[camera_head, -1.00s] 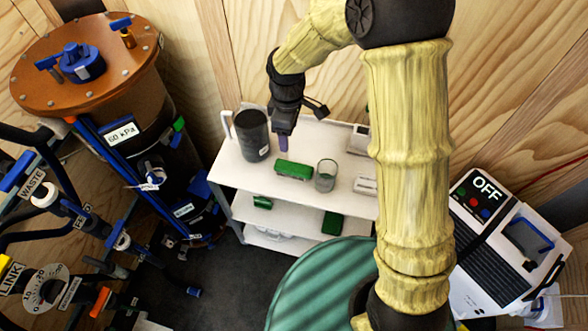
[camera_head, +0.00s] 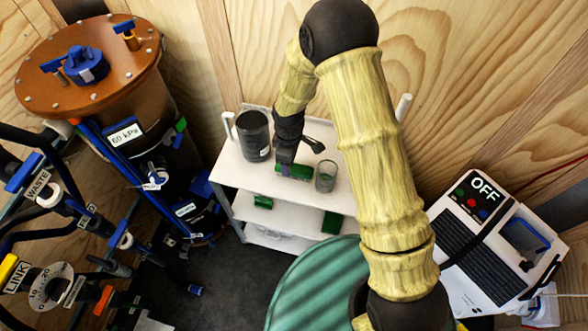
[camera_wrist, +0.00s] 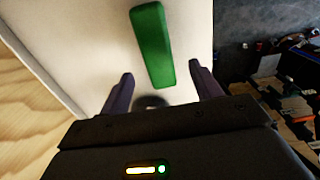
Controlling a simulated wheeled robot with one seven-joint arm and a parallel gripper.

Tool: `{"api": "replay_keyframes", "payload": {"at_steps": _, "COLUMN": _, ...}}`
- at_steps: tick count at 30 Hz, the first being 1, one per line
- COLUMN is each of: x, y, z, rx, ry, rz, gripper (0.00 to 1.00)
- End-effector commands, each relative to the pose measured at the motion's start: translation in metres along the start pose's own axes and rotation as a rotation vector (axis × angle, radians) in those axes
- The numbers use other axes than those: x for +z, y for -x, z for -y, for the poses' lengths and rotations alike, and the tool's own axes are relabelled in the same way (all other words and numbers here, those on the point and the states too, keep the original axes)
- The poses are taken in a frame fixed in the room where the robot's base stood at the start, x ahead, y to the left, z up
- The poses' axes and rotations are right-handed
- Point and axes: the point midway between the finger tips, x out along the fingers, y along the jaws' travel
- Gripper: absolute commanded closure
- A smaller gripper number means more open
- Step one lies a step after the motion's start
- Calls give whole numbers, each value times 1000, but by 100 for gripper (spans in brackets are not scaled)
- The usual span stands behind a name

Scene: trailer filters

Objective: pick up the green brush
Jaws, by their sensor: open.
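The green brush (camera_head: 296,172) lies on the top shelf of the white cart (camera_head: 236,180), between a dark canister and a clear glass. My gripper (camera_head: 283,165) is over the brush's left part and hides some of it in the head view. In the wrist view, the brush (camera_wrist: 152,45) shows as a green block on the white shelf. There my gripper (camera_wrist: 161,83) is open, its two purple fingers apart. The brush's near end lies between the fingertips in the picture, with nothing gripped. A dark round shape beneath that end may be a shadow.
The dark canister (camera_head: 254,136) stands left of the gripper and the clear glass (camera_head: 325,176) stands close on the right. Lower shelves hold green items (camera_head: 332,222). A white device marked OFF (camera_head: 490,240) stands at right.

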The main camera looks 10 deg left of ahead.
Motion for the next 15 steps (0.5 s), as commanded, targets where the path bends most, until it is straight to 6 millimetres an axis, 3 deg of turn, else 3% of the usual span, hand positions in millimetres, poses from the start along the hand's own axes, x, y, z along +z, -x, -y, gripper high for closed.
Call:
{"api": "replay_keyframes", "payload": {"at_steps": 8, "x": 0, "y": -1, "z": 0, "rx": 0, "ry": 1, "rz": 0, "gripper": 36}}
{"api": "replay_keyframes", "payload": {"at_steps": 15, "x": 4, "y": -22, "z": 0, "rx": -3, "ry": 3, "rz": 3, "gripper": 36}}
